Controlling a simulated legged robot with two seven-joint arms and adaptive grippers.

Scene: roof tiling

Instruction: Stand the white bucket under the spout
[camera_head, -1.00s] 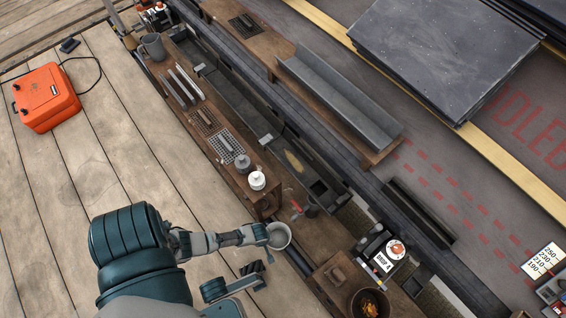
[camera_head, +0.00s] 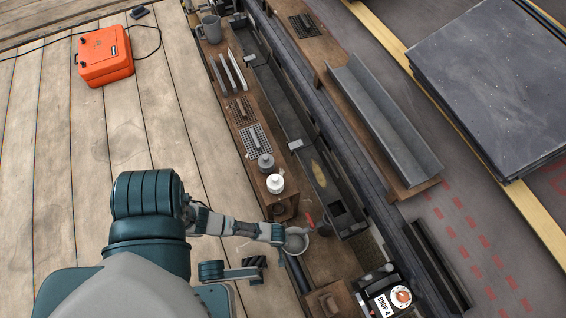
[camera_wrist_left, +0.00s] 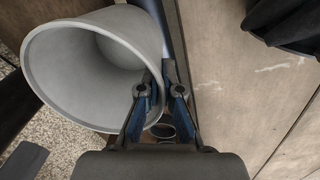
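The white bucket (camera_head: 296,241) shows pale grey with its open mouth up, at the near end of the bench in the head view. It fills the upper left of the left wrist view (camera_wrist_left: 85,65). My left gripper (camera_head: 279,234) is at its near side. In the left wrist view its fingers (camera_wrist_left: 160,92) close across the bucket's rim, one on each side of the wall. The bucket looks empty. A gutter trough (camera_head: 270,100) runs beyond it, with a dark square opening (camera_head: 337,208) near its lower end. I cannot make out the spout clearly. My right gripper is not recognisable.
A brown bench (camera_head: 248,120) holds a white lidded jar (camera_head: 275,184), a grey jar (camera_head: 266,162) and a grey mug (camera_head: 210,28). A "DRIP 4" card (camera_head: 382,304) lies lower right. An orange case (camera_head: 104,56) stands on the open plank deck.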

